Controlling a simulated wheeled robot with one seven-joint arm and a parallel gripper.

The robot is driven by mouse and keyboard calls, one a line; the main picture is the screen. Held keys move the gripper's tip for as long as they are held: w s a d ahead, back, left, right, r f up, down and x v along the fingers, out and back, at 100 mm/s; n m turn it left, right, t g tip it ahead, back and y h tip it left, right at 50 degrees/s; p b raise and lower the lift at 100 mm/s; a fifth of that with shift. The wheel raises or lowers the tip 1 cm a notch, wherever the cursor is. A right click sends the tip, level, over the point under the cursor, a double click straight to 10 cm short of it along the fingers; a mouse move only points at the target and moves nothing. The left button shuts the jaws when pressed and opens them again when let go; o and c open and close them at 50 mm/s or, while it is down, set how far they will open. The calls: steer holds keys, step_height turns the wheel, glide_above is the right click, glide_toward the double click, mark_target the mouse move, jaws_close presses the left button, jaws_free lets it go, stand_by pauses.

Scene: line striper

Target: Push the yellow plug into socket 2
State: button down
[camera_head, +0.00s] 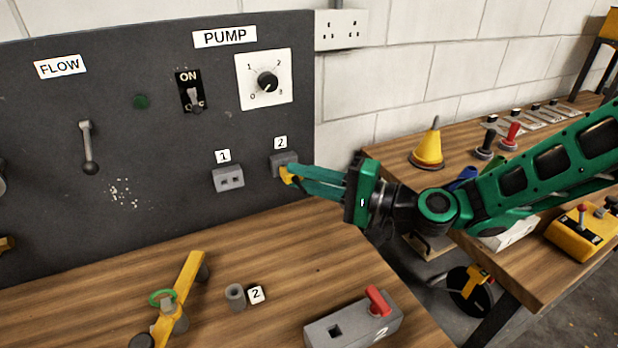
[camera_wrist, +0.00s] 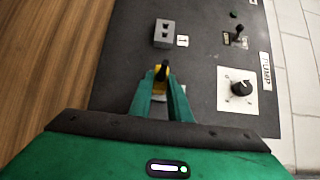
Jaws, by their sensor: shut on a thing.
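The yellow plug (camera_head: 289,175) is between the fingertips of my gripper (camera_head: 297,178), right in front of socket 2 (camera_head: 284,159). The plug also shows between the fingers in the wrist view (camera_wrist: 160,80). Socket 2 is a grey block on the dark panel with a "2" label above it; the plug and fingers partly cover it. I cannot tell whether the plug's pins are in the holes. Socket 1 (camera_head: 228,178) is to its left, with two empty slots; it also shows in the wrist view (camera_wrist: 164,33).
The dark panel (camera_head: 140,190) carries a lever, a switch and a dial (camera_head: 267,81). On the wooden bench are a yellow bar tool (camera_head: 187,277), a grey ring (camera_head: 235,296) and a grey box with a red handle (camera_head: 345,322). A second bench (camera_head: 395,175) stands at right.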

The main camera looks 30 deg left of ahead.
steer(key=shift+w+a, duration=0.3)
steer(key=shift+a, duration=0.15)
steer(key=c, duration=1.3)
jaws_free()
steer(key=shift+w, duration=0.1)
steer(key=shift+o, duration=0.2)
steer(key=d, duration=0.7)
steer(key=shift+w, duration=0.1)
